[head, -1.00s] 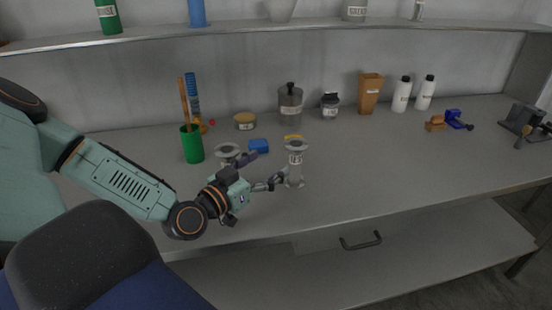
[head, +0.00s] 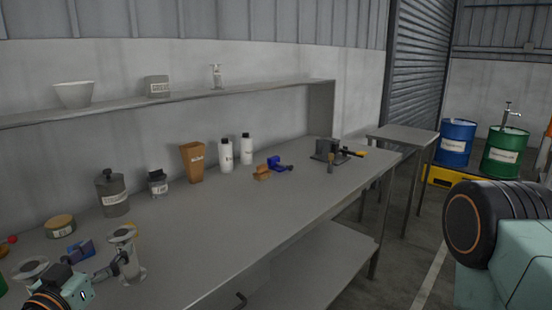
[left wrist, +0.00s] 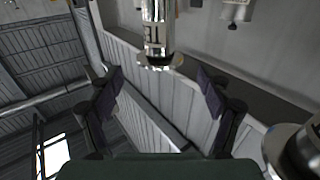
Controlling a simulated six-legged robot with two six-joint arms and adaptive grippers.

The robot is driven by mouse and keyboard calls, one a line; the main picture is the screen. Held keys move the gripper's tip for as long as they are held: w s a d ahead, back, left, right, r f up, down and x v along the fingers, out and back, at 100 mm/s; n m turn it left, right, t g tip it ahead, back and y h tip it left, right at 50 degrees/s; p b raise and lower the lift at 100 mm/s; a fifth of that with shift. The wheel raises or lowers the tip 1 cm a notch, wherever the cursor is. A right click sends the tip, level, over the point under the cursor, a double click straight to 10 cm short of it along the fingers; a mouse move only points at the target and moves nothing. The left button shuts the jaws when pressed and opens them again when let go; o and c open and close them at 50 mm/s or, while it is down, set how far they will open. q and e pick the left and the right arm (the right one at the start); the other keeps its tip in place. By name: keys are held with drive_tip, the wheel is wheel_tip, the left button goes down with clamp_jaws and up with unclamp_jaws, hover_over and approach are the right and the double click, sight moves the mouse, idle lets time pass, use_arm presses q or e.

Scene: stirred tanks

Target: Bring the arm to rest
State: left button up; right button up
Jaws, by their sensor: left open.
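My left arm reaches in at the lower left of the head view. Its gripper (head: 102,256) is open and empty, beside a metal-ended cylinder (head: 127,252) on the bench. In the left wrist view the two dark finger pads of the gripper (left wrist: 160,80) stand wide apart. A shiny metal cylinder (left wrist: 156,38) is seen beyond the gap, apart from the pads. A second shiny round thing (left wrist: 296,150) is at the lower right there. An arm link of mine with a dark joint fills the right of the head view. My right gripper is out of view.
The grey bench (head: 225,235) holds a dark jar (head: 112,197), a brown holder (head: 193,165), white bottles (head: 226,157) and a blue clamp-like thing (head: 278,164). A shelf (head: 190,97) runs above. Blue (head: 457,140) and green drums (head: 504,152) stand far right.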

sight(115, 239)
use_arm(q)
drive_tip(key=shift+w+d+f+b, duration=0.15)
drive_tip(key=shift+w+b, duration=0.8)
drive_tip(key=shift+w, duration=0.95)
drive_tip(key=shift+w+b, duration=0.4)
drive_tip(key=shift+w, duration=0.75)
drive_tip(key=shift+s, duration=0.1)
